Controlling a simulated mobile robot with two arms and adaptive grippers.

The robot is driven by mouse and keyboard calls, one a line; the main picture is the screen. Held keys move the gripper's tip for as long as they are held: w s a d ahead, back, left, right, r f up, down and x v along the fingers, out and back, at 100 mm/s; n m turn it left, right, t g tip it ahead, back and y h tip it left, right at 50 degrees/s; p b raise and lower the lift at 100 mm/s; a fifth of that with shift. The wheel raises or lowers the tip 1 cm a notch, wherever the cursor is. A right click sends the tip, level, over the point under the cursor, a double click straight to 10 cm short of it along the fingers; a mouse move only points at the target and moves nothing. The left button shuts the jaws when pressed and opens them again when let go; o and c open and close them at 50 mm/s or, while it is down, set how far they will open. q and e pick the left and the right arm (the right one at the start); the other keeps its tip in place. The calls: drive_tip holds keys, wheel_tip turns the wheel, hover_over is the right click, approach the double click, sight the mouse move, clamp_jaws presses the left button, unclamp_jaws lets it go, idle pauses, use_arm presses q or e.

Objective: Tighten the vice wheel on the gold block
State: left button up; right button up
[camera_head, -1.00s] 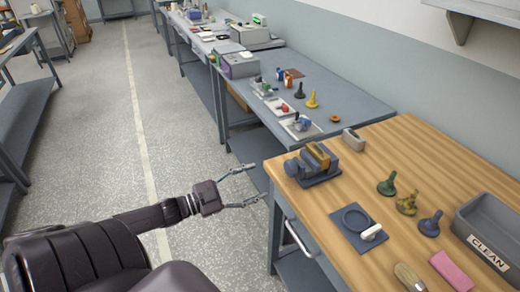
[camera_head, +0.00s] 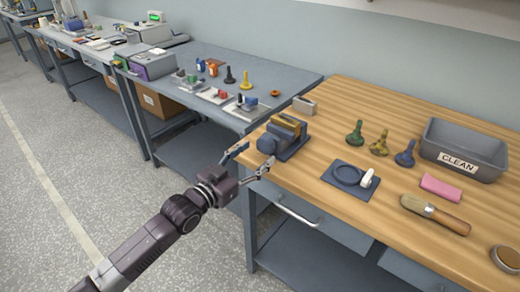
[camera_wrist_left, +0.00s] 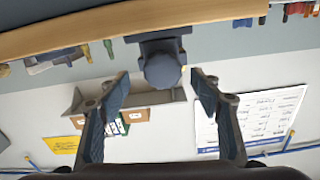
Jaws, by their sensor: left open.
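The grey-blue vice (camera_head: 292,151) stands at the left end of the wooden bench, with the gold block (camera_head: 286,125) between its jaws. Its dark round wheel (camera_head: 266,145) faces the bench's left edge. My left gripper (camera_head: 250,158) is open and empty just off that edge, close to the wheel. In the left wrist view the wheel (camera_wrist_left: 162,71) appears ahead between the spread fingers of the left gripper (camera_wrist_left: 160,86), with no finger seen touching it. The gold block is not clearly seen there. My right gripper is not in view.
A small grey block (camera_head: 304,105) stands behind the vice. A grey bench (camera_head: 285,80) adjoins at the back left.

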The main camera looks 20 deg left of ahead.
sight(263, 148)
use_arm(q)
drive_tip(key=x, duration=0.3)
drive_tip(key=shift+w, duration=0.6)
drive_tip(key=c, duration=1.2)
drive_tip(key=shift+o, duration=0.2)
drive_tip(key=shift+m+p, duration=0.6)
drive_tip(key=shift+m, duration=0.6)
drive_tip(key=shift+a+m, duration=0.1)
drive_tip(key=shift+m, duration=1)
drive_tip(key=shift+f, duration=0.1)
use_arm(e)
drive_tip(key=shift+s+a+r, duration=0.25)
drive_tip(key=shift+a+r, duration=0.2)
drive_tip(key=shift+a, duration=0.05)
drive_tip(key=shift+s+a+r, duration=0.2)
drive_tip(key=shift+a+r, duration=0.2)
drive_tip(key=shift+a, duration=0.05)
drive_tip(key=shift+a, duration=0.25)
